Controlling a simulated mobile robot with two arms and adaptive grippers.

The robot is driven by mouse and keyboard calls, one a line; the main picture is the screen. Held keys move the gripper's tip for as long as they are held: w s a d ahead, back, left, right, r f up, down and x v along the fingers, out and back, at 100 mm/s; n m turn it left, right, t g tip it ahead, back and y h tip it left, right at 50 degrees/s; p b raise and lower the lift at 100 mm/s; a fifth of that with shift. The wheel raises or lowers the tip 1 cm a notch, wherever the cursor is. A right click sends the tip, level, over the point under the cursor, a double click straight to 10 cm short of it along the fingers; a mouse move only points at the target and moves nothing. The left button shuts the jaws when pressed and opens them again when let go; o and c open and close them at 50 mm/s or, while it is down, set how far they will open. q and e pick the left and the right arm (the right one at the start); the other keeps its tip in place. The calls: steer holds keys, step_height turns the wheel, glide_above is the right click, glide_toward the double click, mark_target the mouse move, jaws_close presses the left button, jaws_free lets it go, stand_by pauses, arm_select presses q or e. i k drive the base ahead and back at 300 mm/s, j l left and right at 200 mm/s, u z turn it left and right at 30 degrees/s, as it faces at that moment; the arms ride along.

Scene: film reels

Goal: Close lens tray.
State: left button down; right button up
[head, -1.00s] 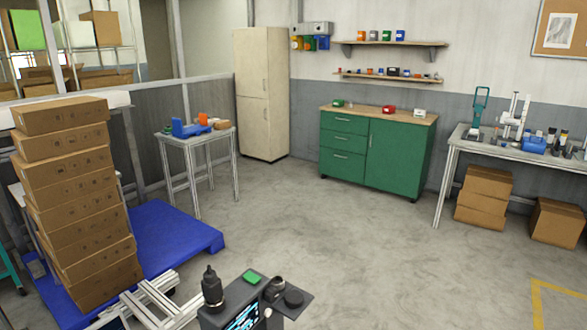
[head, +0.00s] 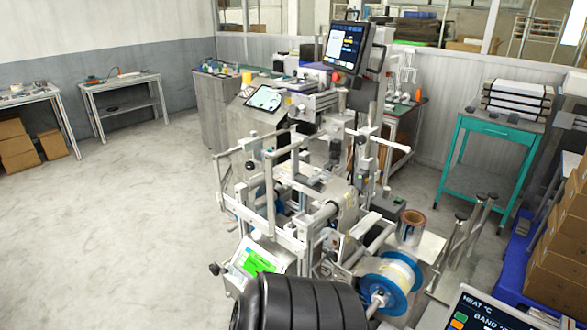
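I cannot make out a lens tray in the head view. A large grey and white machine (head: 290,185) with posts, rails and rollers stands in the middle. Neither of my grippers is in view.
A teal cart (head: 490,150) with stacked flat items stands at the right. Cardboard boxes (head: 565,250) line the right edge. A monitor (head: 345,47) rises behind the machine. A bench (head: 123,85) stands at the back left. The floor (head: 110,220) at left is clear.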

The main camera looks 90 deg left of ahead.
mark_target(313, 181)
steer(key=u, duration=2.75)
